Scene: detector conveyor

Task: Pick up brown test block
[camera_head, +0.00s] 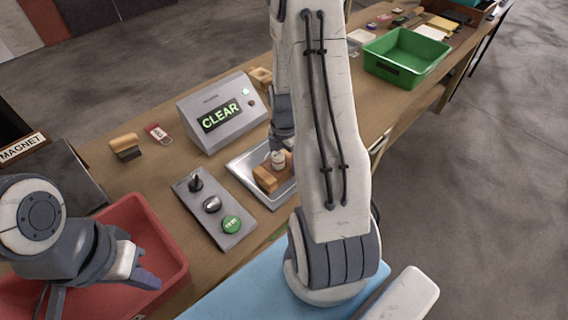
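An orange-brown block (267,179) is on the metal tray (245,162) in the middle of the table. A small white bottle-like item (278,159) is right beside it; I cannot tell whether they touch. My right arm comes down in front of the tray and hides its right part. My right gripper (282,142) is partly hidden behind that arm, close above the tray by the block. Whether it is open or shut does not show. My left gripper (146,279) is low over the red bin (160,232), away from the block; its finger gap is unclear.
A grey console (221,112) reading CLEAR stands behind the tray. A button panel (214,206) is left of it. A wooden-handled stamp (125,144) and red-white tag (158,133) lie farther left. A green bin (406,57) stands at the back right.

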